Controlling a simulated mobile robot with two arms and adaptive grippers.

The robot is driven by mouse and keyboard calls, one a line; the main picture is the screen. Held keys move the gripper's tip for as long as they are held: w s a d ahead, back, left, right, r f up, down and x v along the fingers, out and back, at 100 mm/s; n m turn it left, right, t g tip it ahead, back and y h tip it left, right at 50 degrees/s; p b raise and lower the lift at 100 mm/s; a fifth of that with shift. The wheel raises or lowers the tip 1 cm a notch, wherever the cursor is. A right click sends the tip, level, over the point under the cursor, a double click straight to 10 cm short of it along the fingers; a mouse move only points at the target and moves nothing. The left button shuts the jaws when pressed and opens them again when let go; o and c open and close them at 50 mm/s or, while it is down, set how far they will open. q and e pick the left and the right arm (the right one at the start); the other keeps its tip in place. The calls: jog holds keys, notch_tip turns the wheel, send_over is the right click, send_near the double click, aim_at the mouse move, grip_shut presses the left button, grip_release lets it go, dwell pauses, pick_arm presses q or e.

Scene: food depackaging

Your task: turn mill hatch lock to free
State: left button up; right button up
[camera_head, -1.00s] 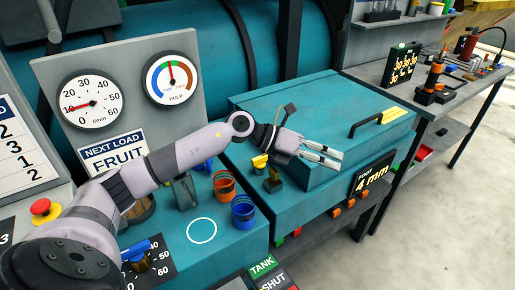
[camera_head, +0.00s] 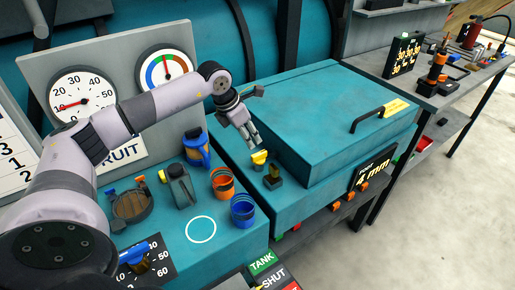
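The mill is a teal box with a wide hatch lid (camera_head: 310,100) that carries a black bar handle (camera_head: 366,118); the lid lies closed. On the ledge at the lid's left stands a small yellow knob or lever (camera_head: 259,158), with a dark post with a brass-coloured top (camera_head: 273,177) just in front of it. I cannot tell from here which way the lock is turned. My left gripper (camera_head: 253,143) points down just above and behind the yellow piece, apparently apart from it. Its fingers look close together, but their gap is unclear. My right gripper is out of view.
An orange cup (camera_head: 222,184), a blue cup (camera_head: 243,210), a blue jug (camera_head: 196,148) and a grey-green container (camera_head: 180,186) stand left of the mill. A white ring (camera_head: 201,229) marks clear surface. Gauges (camera_head: 83,95) stand behind my arm.

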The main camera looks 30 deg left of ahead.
aim_at(259, 153)
pick_arm(q)
jog(key=p+x, duration=0.1)
jog(key=x, duration=0.7)
jog(key=shift+w+d+f+p, duration=0.1)
jog(key=shift+w+f+p, duration=0.1)
jog(key=shift+f+p, duration=0.15)
jog(key=shift+c, duration=0.5)
grip_shut()
